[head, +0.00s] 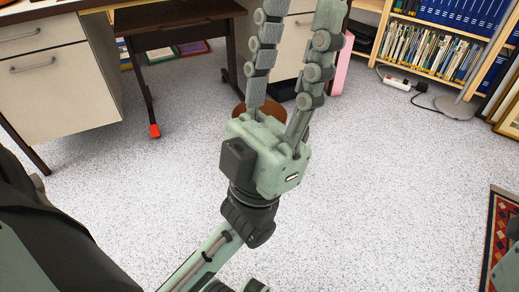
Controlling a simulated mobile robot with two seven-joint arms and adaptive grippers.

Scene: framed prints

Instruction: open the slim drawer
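A desk at the left has a pale pedestal with a shallow upper drawer (45,31) and a deeper lower drawer (45,90). Each has a grey bar handle, and both look shut. Another pale drawer front (291,45) shows behind my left gripper at the top middle, partly hidden by its fingers. I cannot tell which one is the slim drawer. My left gripper (297,12) points up the picture, with its two long jointed fingers apart and nothing seen between them. The finger ends run to the top edge. It hangs over the floor, clear of the left pedestal.
A dark brown small table (178,16) stands between the pedestals, one leg ending in a red foot. A bookshelf (425,45), power strip (397,84) and leaning frames (508,115) are at the right. Speckled floor (400,180) is clear.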

